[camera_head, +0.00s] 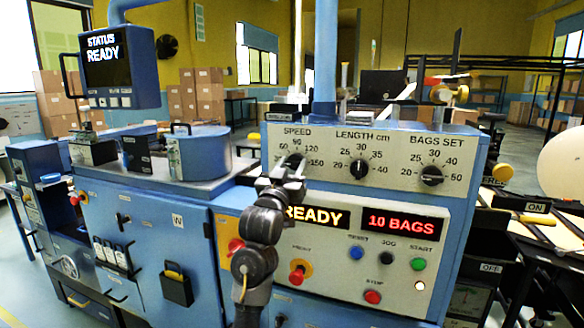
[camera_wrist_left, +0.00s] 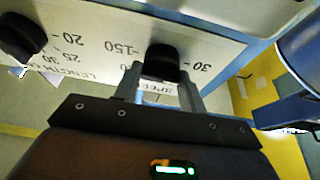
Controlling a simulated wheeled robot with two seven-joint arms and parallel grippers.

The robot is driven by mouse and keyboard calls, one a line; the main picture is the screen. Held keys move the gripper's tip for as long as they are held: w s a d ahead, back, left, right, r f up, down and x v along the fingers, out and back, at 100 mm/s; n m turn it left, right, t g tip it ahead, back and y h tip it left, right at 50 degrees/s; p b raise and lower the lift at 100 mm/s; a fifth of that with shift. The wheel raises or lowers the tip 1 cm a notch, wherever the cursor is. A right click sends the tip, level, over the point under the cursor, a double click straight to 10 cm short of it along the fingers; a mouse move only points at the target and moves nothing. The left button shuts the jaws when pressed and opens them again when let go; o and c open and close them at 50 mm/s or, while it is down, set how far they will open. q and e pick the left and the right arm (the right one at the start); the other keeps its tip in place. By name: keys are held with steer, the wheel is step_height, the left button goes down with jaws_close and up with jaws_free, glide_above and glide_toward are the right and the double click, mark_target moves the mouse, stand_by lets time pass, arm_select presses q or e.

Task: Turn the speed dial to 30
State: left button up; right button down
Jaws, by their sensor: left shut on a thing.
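The speed dial (camera_head: 293,160) is a black knob under the SPEED label on the left of the control panel (camera_head: 395,185). My left gripper (camera_head: 290,174) is shut on it, and in the left wrist view one finger lies on each side of the black speed knob (camera_wrist_left: 162,62). The wrist view is upside down, with 150 to the left of the knob and 30 to the right. The gripper hides part of the dial and scale in the head view, so I cannot tell which number it points to. My right gripper is not in view.
The length dial (camera_head: 359,170) and bags-set dial (camera_head: 431,176) stand to the right on the panel. Below are a READY display (camera_head: 318,217), a 10 BAGS display (camera_head: 402,222), several buttons and a red-yellow knob (camera_head: 299,271). A blue status screen (camera_head: 107,58) stands at upper left.

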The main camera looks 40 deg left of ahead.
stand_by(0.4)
arm_select(q)
steer(key=o, duration=1)
steer(key=shift+s+f, duration=0.1)
steer(key=b+v, duration=0.3)
steer(key=v, duration=0.7)
steer(key=shift+s+d+f, duration=0.15)
steer(key=shift+s+d, duration=0.05)
